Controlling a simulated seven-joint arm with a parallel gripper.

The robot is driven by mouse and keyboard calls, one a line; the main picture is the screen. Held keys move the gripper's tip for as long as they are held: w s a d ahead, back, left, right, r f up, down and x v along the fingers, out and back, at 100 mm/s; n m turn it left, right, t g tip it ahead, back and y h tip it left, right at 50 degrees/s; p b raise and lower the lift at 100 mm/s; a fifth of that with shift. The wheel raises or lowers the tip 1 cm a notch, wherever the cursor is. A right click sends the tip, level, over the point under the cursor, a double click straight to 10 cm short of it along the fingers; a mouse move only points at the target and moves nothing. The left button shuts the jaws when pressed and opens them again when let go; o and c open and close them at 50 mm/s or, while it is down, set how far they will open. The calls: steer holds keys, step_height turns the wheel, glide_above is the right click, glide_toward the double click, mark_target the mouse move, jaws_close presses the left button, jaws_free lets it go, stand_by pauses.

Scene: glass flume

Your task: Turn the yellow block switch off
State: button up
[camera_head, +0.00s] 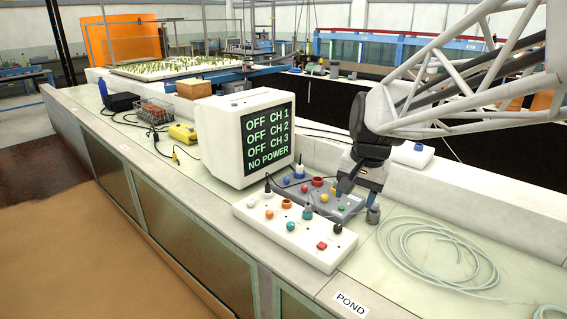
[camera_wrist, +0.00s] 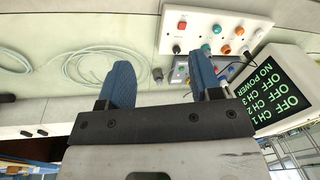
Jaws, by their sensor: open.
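A yellow block (camera_head: 183,132) sits on the bench left of the monitor, with a dark patch on it too small to read as a switch position. It is not visible in the wrist view. My gripper (camera_head: 357,199) is over the right end of the grey control box (camera_head: 345,206), well to the right of the yellow block. In the wrist view my gripper (camera_wrist: 163,80) shows two blue fingers apart with nothing held between them. The monitor (camera_head: 240,140) reads OFF for CH 1, CH 2 and CH 3, and NO POWER.
A white control box (camera_head: 250,222) with coloured knobs stands in front of the grey one. The monitor stands between my gripper and the yellow block. A wire basket (camera_head: 152,113), black box (camera_head: 122,102) and cables lie further left. Coiled tubing (camera_head: 440,230) lies right.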

steer(key=w+d+f+m, duration=0.1)
steer(key=w+f+m, duration=0.15)
steer(key=w, duration=1.35)
steer(key=m+g+y, duration=0.2)
steer(key=m+y, duration=0.1)
steer(key=m, duration=0.7)
glide_above(325, 196)
steer(key=d, duration=0.3)
step_height(325, 196, down, 24)
steer(key=r, duration=0.1)
steer(key=shift+w+d+f, duration=0.1)
steer(key=shift+w+f, duration=0.05)
steer(key=shift+f, duration=0.35)
steer(key=shift+f, duration=0.1)
steer(key=shift+x, duration=3.8)
steer(key=shift+w, duration=0.1)
steer(key=c, duration=0.9)
